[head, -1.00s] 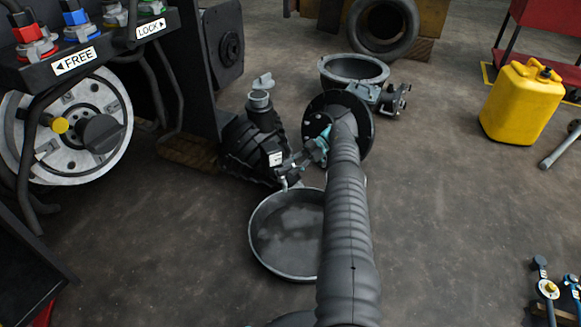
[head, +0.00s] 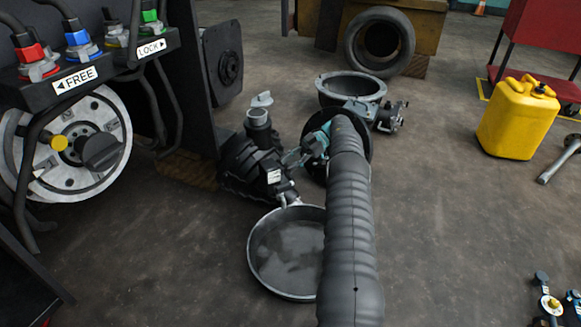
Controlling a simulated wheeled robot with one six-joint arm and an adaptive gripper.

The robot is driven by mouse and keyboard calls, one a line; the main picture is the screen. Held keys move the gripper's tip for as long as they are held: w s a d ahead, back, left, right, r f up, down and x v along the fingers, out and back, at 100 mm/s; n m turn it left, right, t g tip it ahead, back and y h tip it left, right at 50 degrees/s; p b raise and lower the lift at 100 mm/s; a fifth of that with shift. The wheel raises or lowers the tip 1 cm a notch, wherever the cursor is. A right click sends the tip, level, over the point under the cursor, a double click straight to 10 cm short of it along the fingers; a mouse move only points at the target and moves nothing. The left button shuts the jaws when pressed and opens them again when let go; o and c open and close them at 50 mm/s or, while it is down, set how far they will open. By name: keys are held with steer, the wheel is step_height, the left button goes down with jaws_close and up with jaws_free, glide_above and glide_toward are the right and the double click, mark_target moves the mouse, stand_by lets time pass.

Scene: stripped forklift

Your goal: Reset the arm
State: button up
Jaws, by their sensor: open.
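My arm in its grey ribbed sleeve reaches from the bottom edge up to the middle of the head view. At its far end my gripper (head: 290,161) points left, beside and just above the right side of a black ribbed housing (head: 252,170). It is small and partly dark against the housing; I see nothing held in it. It is open. I cannot tell whether it touches the housing. A silver spout (head: 286,200) at the housing's lower right sits just above a round drain pan (head: 262,278), partly hidden by my arm.
A lever panel (head: 85,85) and a pale wheel hub (head: 70,150) stand at left. A grey bowl (head: 335,98) with a metal fitting (head: 391,116) lies behind my arm. A tyre (head: 380,42), a yellow can (head: 518,120) and a red cart (head: 525,50) stand farther back.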

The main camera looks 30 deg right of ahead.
stand_by(0.4)
